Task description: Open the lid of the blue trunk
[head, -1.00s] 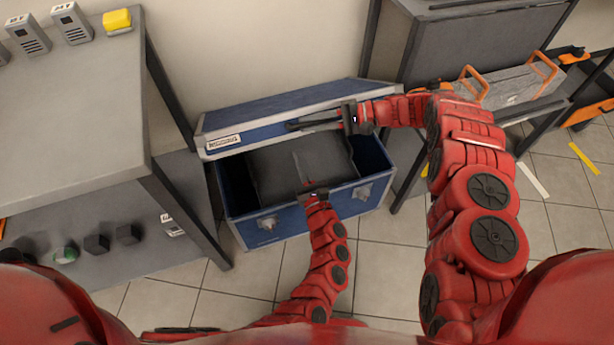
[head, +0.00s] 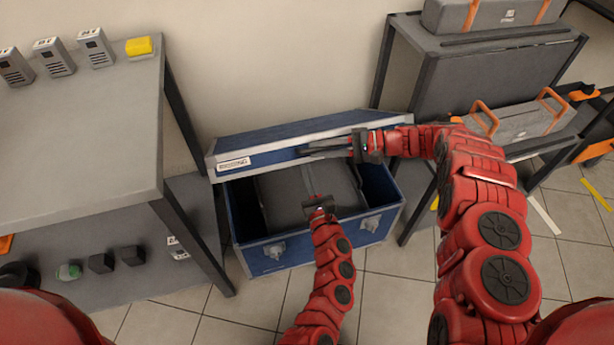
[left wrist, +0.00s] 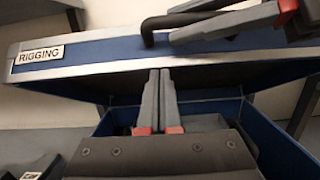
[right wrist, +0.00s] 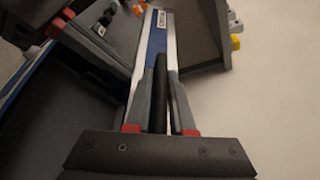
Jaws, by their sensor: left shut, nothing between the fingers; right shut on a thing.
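The blue trunk (head: 300,256) stands on the floor with its lid (head: 280,136) partly raised, showing the dark interior. The lid's edge carries a white RIGGING label, clear in the left wrist view (left wrist: 39,54). My right gripper (head: 310,152) is shut on the black bar handle (right wrist: 161,95) on the lid's front edge. The handle also shows in the left wrist view (left wrist: 148,36). My left gripper (head: 306,172) is shut and empty over the trunk's opening, its fingers pointing toward the raised lid. In the left wrist view its fingertips (left wrist: 160,76) appear just under the lid edge; contact is unclear.
A grey table (head: 90,140) with several grey devices and a yellow block (head: 138,46) stands left of the trunk. A dark rack (head: 470,70) and a grey case with orange handles (head: 520,120) stand right. A wall rises behind the trunk. Tiled floor lies in front.

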